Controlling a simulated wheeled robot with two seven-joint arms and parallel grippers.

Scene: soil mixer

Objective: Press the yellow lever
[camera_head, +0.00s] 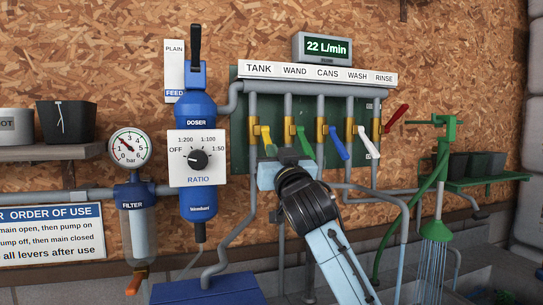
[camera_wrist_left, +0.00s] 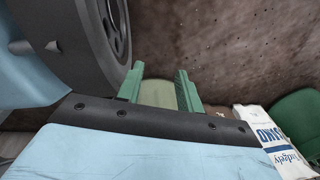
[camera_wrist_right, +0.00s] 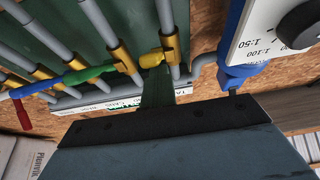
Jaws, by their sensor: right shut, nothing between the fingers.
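The yellow lever (camera_head: 267,141) is on the brass valve under the TANK label, leftmost in the row. It hangs downward and to the right. My right gripper (camera_head: 288,156) is shut and empty, just below the lever's lower end. In the right wrist view the shut green fingers (camera_wrist_right: 157,84) point at the yellow lever (camera_wrist_right: 151,60), with their tips very close to it. I cannot tell whether they touch. My left gripper (camera_wrist_left: 160,82) is open and empty in its wrist view, away from the panel, and does not show in the head view.
Green (camera_head: 304,141), blue (camera_head: 338,141), white (camera_head: 368,142) and red (camera_head: 396,118) levers stand to the right. The blue doser (camera_head: 197,108) with its ratio dial is close on the left. Water runs from the green shower head (camera_head: 437,231). The display (camera_head: 324,48) reads 22 L/min.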

